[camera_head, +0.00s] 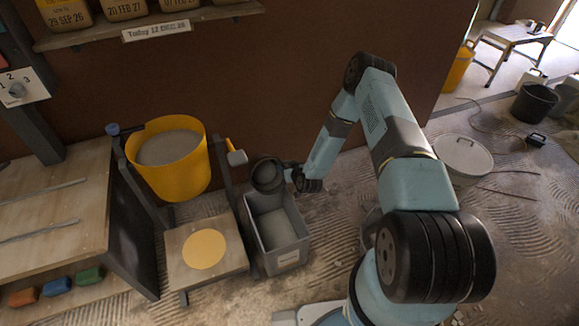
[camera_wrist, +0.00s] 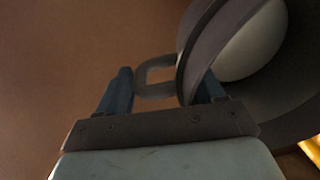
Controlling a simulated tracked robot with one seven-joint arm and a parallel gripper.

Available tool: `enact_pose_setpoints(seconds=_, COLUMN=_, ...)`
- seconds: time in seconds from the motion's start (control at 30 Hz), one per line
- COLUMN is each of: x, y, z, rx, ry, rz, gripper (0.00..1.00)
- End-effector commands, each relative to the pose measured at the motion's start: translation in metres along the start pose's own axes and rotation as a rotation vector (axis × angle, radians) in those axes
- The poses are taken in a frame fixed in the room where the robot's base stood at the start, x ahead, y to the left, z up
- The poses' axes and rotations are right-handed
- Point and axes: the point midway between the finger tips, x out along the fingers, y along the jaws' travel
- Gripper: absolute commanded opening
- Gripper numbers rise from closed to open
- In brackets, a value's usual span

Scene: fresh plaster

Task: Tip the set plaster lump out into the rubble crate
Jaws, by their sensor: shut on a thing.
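My gripper (camera_head: 303,180) is shut on the handle (camera_wrist: 150,82) of a dark grey pot (camera_head: 266,176). The pot is held at the back end of the grey crate (camera_head: 290,259), above or close to its rim. In the wrist view the pot (camera_wrist: 190,45) fills the right side, and a smooth pale rounded lump (camera_wrist: 252,42) shows inside its rim. The pot looks tilted, but the angle is hard to judge. The crate's inside looks light grey, with no separate lump to be made out. It has a pale label on its front.
A yellow bucket (camera_head: 188,176) of grey material stands on a frame left of the crate. A low wooden board (camera_head: 175,262) with a yellow disc (camera_head: 204,249) lies beside the crate. A shelf (camera_head: 85,38) of dated tubs hangs above. A pale lidded bucket (camera_head: 463,160) stands behind my arm.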

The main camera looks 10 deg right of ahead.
Motion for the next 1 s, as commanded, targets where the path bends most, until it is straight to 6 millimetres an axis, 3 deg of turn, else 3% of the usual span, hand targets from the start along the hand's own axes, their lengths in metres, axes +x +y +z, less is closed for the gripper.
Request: enact_pose_setpoints(seconds=1.0, x=0.017, y=-0.001, z=-0.014, rx=-0.035, ry=0.873, rz=-0.023, gripper=0.23)
